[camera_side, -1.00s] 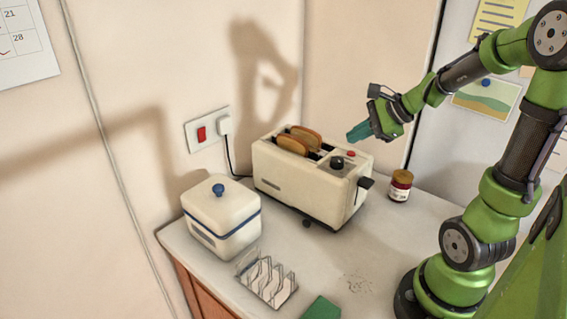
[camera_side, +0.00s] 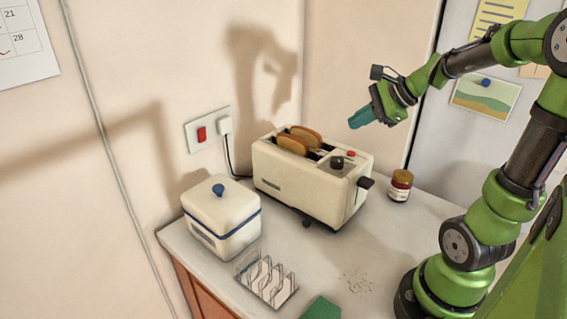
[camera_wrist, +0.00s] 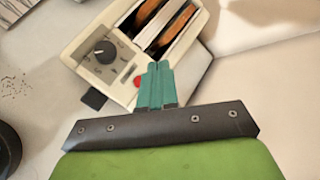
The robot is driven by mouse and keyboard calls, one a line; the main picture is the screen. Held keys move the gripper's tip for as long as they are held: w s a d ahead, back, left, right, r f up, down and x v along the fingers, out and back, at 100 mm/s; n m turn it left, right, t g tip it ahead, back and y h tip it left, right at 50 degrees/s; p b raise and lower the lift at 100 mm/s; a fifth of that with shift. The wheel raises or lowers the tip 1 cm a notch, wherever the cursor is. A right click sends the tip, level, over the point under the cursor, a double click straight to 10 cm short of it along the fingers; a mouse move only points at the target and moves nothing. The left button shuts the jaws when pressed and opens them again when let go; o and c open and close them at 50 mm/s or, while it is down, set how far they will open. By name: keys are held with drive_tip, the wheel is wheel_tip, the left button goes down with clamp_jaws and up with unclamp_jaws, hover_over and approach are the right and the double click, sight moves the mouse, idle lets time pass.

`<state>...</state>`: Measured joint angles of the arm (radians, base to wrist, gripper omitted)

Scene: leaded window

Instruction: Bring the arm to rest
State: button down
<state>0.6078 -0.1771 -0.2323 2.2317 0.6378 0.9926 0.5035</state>
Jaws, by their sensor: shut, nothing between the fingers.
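My gripper (camera_side: 359,119) is shut and empty, with teal fingers. In the side view it hangs in the air above the right end of the cream toaster (camera_side: 290,185), apart from it. In the wrist view the closed fingertips (camera_wrist: 158,66) show in front of the toaster (camera_wrist: 119,88). Two slices of bread (camera_side: 292,145) stick up out of the toaster slots. The toaster's dark lever (camera_side: 366,183), dark knob (camera_side: 337,162) and red button (camera_side: 351,154) are at its right end.
A cream bin with a blue knob (camera_side: 221,225) stands left of the toaster. A jar (camera_side: 400,186) stands right of the toaster. A white plug (camera_side: 224,125) sits in the wall socket. Crumbs lie on the counter.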

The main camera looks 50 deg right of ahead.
drive_tip(key=shift+s+f+n, duration=0.2)
drive_tip(key=shift+f+n, duration=0.1)
drive_tip(key=shift+n, duration=0.1)
drive_tip(key=s+a+n, duration=0.1)
drive_tip(key=a+n, duration=0.2)
drive_tip(key=s+a+n+g, duration=0.1)
drive_tip(key=a+n, duration=0.2)
drive_tip(key=a+n+g, duration=0.1)
drive_tip(key=a+n, duration=0.2)
drive_tip(key=shift+s+a+f+n, duration=0.15)
drive_tip(key=shift+s+f+n, duration=0.2)
drive_tip(key=shift+s+n, duration=0.05)
drive_tip(key=s+a+r+n, duration=0.2)
drive_tip(key=s+a+n, duration=0.2)
drive_tip(key=a+n, duration=0.6)
drive_tip(key=shift+s+a, duration=0.15)
drive_tip(key=shift+a, duration=0.35)
